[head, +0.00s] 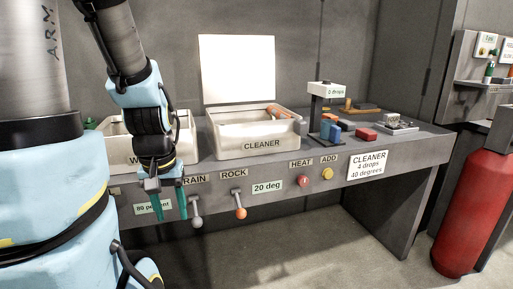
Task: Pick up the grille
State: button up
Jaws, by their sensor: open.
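A small grey metal piece (398,122), which looks like the grille, lies at the right end of the grey bench. Its details are too small to make out. My gripper (169,206) hangs at the left, in front of the bench's front face, pointing down. Its two teal fingers are apart with nothing between them. The gripper is far to the left of the metal piece and not touching it.
A white CLEANER tub (258,145) with a raised lid (237,68) stands mid-bench. Another white tub (184,130) is partly behind my arm. A dispenser stand (325,91), blue blocks (330,129) and a red block (366,134) stand near the metal piece. Levers (240,212) protrude in front.

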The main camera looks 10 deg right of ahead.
aim_at(397, 123)
jog(key=l+u, duration=0.35)
jog(key=l, duration=0.15)
jog(key=l+u, duration=0.3)
jog(key=l, duration=0.15)
jog(key=k+l+u, duration=0.1)
jog(key=l, duration=0.35)
jog(key=k+l, duration=0.1)
jog(key=l, duration=0.3)
jog(key=l+u, duration=0.15)
jog(key=l, duration=0.3)
jog(key=k+l, duration=0.2)
jog(key=l, duration=0.2)
jog(key=k+l+u, duration=0.15)
jog(key=l, duration=0.25)
jog(key=k+l, duration=0.1)
jog(key=l, duration=0.3)
jog(key=u, duration=0.05)
